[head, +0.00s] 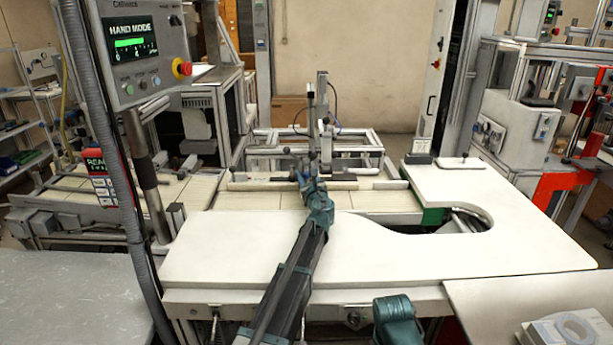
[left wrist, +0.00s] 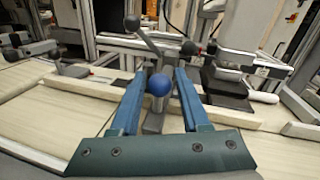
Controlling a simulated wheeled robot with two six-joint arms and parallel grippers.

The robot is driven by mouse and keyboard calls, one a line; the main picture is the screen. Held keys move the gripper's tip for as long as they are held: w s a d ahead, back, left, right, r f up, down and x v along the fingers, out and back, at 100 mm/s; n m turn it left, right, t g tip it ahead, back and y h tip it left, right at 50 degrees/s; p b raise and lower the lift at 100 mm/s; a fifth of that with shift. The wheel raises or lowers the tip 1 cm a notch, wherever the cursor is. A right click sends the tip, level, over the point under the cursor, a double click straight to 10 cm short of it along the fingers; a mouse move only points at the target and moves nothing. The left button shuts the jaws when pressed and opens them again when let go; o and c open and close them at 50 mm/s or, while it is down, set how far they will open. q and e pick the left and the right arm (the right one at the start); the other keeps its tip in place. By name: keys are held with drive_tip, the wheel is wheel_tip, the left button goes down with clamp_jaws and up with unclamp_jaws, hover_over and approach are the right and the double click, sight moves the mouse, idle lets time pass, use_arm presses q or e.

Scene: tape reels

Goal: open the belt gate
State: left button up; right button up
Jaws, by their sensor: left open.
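The belt gate seems to be the pale bar (head: 262,186) lying across the belt (head: 250,200); it also shows in the left wrist view (left wrist: 95,82). A lever with dark ball knobs (left wrist: 132,23) rises at its middle. A blue ball knob (left wrist: 159,85) on a short grey post stands near the bar. My left gripper (head: 307,170) reaches over the belt from the front. In the left wrist view its blue fingers (left wrist: 160,76) are open, one on each side of the blue knob, with gaps visible. In the head view the gripper hides the knob. My right gripper is out of view.
A white worktop (head: 230,250) with a curved cutout (head: 450,222) lies in front of the belt. A control panel (head: 135,45) reading HAND MODE stands at left. Metal frames (head: 350,140) stand behind the belt. A roll of tape (head: 575,328) lies at lower right.

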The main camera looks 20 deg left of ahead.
use_arm(q)
drive_tip(key=shift+w, duration=0.1)
clamp_jaws()
idle(1.4)
